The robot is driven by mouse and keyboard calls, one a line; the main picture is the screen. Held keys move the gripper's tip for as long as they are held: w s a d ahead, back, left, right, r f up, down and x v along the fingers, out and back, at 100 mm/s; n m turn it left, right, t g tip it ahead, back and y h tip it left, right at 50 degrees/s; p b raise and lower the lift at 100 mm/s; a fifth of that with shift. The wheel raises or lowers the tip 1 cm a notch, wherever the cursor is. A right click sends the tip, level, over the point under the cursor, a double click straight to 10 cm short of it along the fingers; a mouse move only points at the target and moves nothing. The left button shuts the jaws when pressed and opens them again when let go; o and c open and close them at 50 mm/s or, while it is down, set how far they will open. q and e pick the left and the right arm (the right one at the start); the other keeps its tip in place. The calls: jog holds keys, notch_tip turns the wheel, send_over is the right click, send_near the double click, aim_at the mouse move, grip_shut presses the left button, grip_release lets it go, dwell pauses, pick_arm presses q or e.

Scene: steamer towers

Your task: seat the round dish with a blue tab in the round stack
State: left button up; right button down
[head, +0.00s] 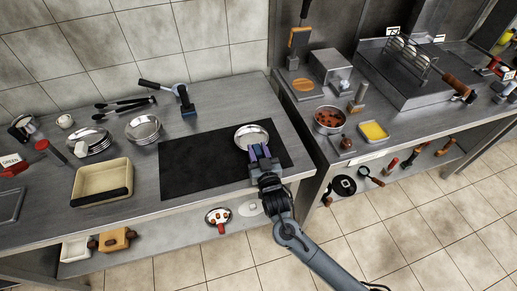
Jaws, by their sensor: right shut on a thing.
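A round metal dish (250,132) is at the right end of the black mat. My right gripper (259,153) is shut on its near rim. No blue tab can be made out on it; the fingers cover that part of the rim. I cannot tell whether the dish touches the mat or is just above it. A round metal stack (143,129) stands left of the mat, apart from the dish. Another round metal stack (93,139) is farther left. My left gripper is not in view.
The black mat (200,165) is otherwise bare. A cream square container (103,180) stands left of it. Black tongs (124,106) and a blue-and-black tool (187,102) lie behind. A gap separates this counter from the right one, which holds a pot (329,121).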

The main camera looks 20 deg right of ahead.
jog(key=c, duration=0.7)
grip_release()
jog(key=shift+c, duration=0.2)
jog(key=shift+f, duration=0.1)
jog(key=shift+f+b, duration=0.15)
jog(key=shift+b, duration=0.15)
jog(key=s+d+f+n+g+y+p, duration=0.15)
jog(key=s+g, duration=0.35)
jog(key=s, duration=0.7)
jog(key=s+d+f+n+g, duration=0.1)
jog(key=s+f+g, duration=0.3)
jog(key=s, duration=0.8)
jog(key=s+d+f+n+g+p, duration=0.1)
jog(key=s+g, duration=0.4)
jog(key=s, duration=0.7)
notch_tip(320, 180, up, 36)
jog(key=p, duration=3.6)
jog(key=shift+w, duration=0.15)
